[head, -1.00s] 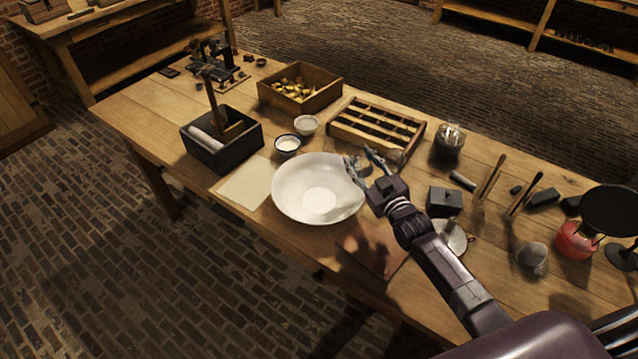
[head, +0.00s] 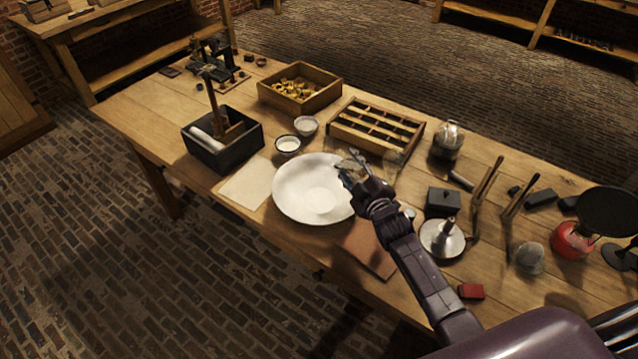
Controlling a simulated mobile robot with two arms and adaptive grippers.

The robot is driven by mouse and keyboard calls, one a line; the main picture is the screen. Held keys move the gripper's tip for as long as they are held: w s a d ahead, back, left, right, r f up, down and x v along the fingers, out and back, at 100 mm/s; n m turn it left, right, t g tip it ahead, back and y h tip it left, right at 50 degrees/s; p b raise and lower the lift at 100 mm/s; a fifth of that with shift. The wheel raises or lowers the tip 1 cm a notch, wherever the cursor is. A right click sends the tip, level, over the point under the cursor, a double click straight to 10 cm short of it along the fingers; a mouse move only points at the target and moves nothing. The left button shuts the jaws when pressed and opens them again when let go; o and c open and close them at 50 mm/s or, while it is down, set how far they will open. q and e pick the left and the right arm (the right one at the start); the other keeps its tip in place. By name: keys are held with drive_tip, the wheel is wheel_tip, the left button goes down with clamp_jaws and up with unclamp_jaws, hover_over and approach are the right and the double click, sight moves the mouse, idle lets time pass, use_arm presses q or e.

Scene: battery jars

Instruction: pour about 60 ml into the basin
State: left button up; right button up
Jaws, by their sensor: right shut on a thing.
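The white basin (head: 300,205) is a wide shallow bowl standing near the front edge of the workbench. My right gripper (head: 349,168) is at the basin's right rim, partly over it. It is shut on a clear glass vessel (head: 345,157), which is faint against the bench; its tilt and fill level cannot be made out. No stream of liquid shows. My right wrist hides part of the basin's right side. My left gripper is not in view.
A slotted wooden rack (head: 376,128) stands behind my right gripper, and two small bowls (head: 288,145) (head: 306,126) stand behind the basin. A pale sheet (head: 245,184) lies to its left.

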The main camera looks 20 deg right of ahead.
drive_tip(key=shift+r+n+p, duration=0.3)
drive_tip(key=shift+r+n, duration=0.25)
drive_tip(key=shift+n, duration=0.35)
drive_tip(key=shift+f+h, duration=0.25)
drive_tip(key=shift+h, duration=0.15)
drive_tip(key=shift+a+f+n+b, duration=0.1)
drive_tip(key=shift+f+n+b, duration=0.05)
drive_tip(key=shift+n+b, duration=0.5)
idle(0.6)
drive_tip(key=shift+w+a+f+n+h+b, duration=0.1)
drive_tip(key=shift+a+f+n+h+b, duration=0.05)
drive_tip(key=shift+a+f+n+b, duration=0.35)
drive_tip(key=shift+a+f+n+h+b, duration=0.15)
drive_tip(key=shift+a+f+n+b, duration=0.2)
drive_tip(key=shift+f, duration=0.3)
idle(0.6)
drive_tip(key=shift+r, duration=0.1)
